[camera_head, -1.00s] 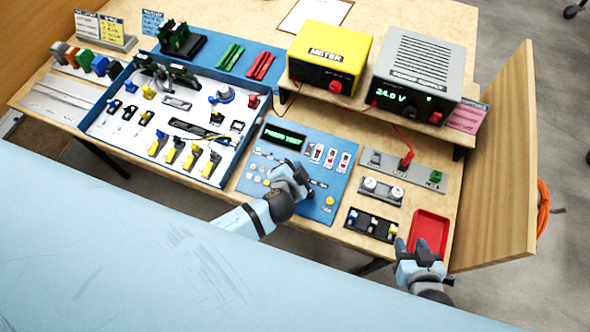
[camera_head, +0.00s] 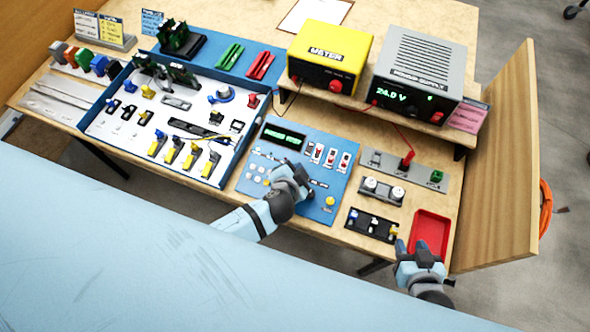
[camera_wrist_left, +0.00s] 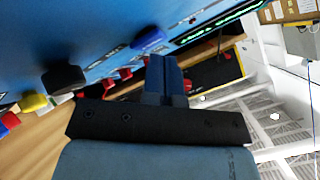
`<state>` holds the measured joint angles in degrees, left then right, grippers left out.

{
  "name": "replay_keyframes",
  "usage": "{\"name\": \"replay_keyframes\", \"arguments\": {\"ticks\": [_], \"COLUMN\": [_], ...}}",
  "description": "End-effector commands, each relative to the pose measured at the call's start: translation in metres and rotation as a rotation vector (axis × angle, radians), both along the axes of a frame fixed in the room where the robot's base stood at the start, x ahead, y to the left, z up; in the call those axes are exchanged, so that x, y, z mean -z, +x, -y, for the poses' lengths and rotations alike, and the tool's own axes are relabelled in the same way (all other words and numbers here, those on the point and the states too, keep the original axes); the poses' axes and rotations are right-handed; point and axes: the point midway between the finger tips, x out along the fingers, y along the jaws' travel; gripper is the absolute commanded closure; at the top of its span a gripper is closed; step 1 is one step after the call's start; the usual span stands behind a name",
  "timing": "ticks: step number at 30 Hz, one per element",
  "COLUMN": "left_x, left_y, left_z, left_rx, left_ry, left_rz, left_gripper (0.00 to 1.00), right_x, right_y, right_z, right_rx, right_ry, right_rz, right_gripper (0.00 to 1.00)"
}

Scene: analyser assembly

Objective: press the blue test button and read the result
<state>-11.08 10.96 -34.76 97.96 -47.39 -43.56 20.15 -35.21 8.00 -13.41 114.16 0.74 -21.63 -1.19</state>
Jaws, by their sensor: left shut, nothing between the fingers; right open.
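The blue analyser panel (camera_head: 258,160) lies on the wooden table. Its dark display (camera_head: 283,137) shows small green text, too small to read. The display also shows at the top right of the left wrist view (camera_wrist_left: 235,20). My left gripper (camera_head: 291,174) is shut and empty over the panel below the display. In the left wrist view its closed fingers (camera_wrist_left: 165,75) point at the panel, close to the blue button (camera_wrist_left: 148,39); I cannot tell whether they touch. The gripper hides that button in the head view. My right gripper (camera_head: 412,248) is open beside the red tray (camera_head: 430,232).
A yellow meter (camera_head: 328,48) and a grey power supply (camera_head: 420,68) reading 24.0 V stand on a shelf behind the panel. A blue-rimmed parts tray (camera_head: 232,165) lies to the left. A black holder (camera_head: 371,224) and grey strip lie to the right.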

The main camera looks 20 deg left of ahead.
Motion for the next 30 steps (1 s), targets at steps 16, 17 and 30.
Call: {"name": "replay_keyframes", "arguments": {"ticks": [16, 17, 30], "left_x": [0.006, 0.006, -0.004], "left_y": [0.001, 0.001, -0.001], "left_z": [0.000, 0.000, 0.000], "left_rx": [0.000, 0.000, 0.001], "left_ry": [0.000, 0.000, 0.000], "left_rz": [0.000, 0.000, -0.001], "left_gripper": [1.00, 1.00, 1.00], "right_x": [0.003, 0.003, -0.003], "right_y": [0.001, 0.000, -0.001], "right_z": [0.000, 0.000, -0.001], "right_rx": [0.000, 0.000, -0.001], "right_ry": [0.001, 0.001, 0.000], "right_rz": [0.003, 0.003, -0.002], "right_gripper": [0.57, 0.57, 0.57]}}
